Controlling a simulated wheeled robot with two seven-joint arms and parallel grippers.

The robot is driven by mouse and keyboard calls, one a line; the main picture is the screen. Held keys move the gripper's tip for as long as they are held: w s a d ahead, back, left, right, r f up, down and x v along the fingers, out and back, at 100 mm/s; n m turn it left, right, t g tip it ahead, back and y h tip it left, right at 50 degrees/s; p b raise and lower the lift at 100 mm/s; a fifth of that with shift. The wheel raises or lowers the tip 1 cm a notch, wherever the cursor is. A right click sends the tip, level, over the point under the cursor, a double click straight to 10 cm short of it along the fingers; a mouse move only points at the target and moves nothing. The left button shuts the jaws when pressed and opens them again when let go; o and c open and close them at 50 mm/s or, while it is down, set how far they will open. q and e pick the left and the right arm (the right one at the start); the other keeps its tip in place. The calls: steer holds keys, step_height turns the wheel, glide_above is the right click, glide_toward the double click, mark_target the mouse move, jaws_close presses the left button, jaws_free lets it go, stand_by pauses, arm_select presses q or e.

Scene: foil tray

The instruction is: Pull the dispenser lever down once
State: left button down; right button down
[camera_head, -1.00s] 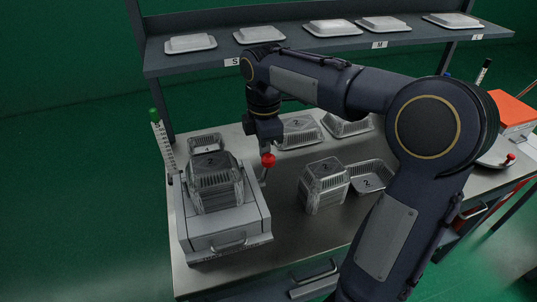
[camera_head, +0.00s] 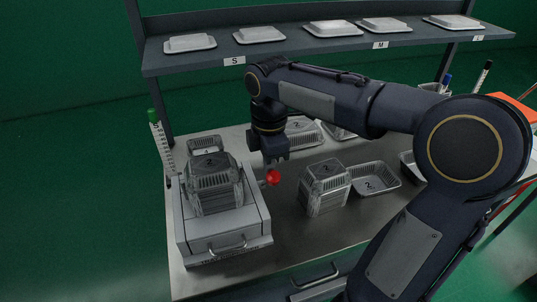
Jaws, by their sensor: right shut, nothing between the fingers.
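The dispenser (camera_head: 222,243) is a grey box at the left of the steel table, with a stack of foil trays (camera_head: 213,180) on top. Its lever ends in a red ball (camera_head: 272,178) at the box's right side, and the lever lies low, about level with the box's top. My right gripper (camera_head: 276,159) is just above the red ball, fingers pointing down, shut with nothing between them. I cannot tell whether the fingertips touch the ball. My left gripper is out of view.
More foil trays (camera_head: 325,185) stand right of the dispenser, with others behind. A shelf (camera_head: 270,57) with white-lidded trays spans the back. A green-topped measuring post (camera_head: 160,140) stands at the left. My right arm covers much of the right side.

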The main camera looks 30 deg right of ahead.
mark_target(273, 172)
steer(key=shift+s+f, duration=0.1)
steer(key=shift+s+a+f+b, duration=0.15)
steer(key=shift+s+f+b, duration=0.45)
steer(key=shift+s+f, duration=0.05)
steer(key=shift+s+a+f+b, duration=0.15)
steer(key=shift+s+f+b, duration=0.15)
steer(key=shift+s+f, duration=0.25)
steer(key=shift+w+d+r+p, duration=0.15)
steer(key=shift+w+r+p, duration=0.15)
steer(key=shift+w+p, duration=0.3)
steer(key=shift+w+d+r+p, duration=0.1)
steer(key=shift+w+r+p, duration=0.15)
steer(key=shift+w+p, duration=0.3)
steer(key=w+d+r+p, duration=0.1)
steer(key=w+r+p, duration=0.3)
steer(key=w+p, duration=0.3)
steer(key=shift+d, duration=0.35)
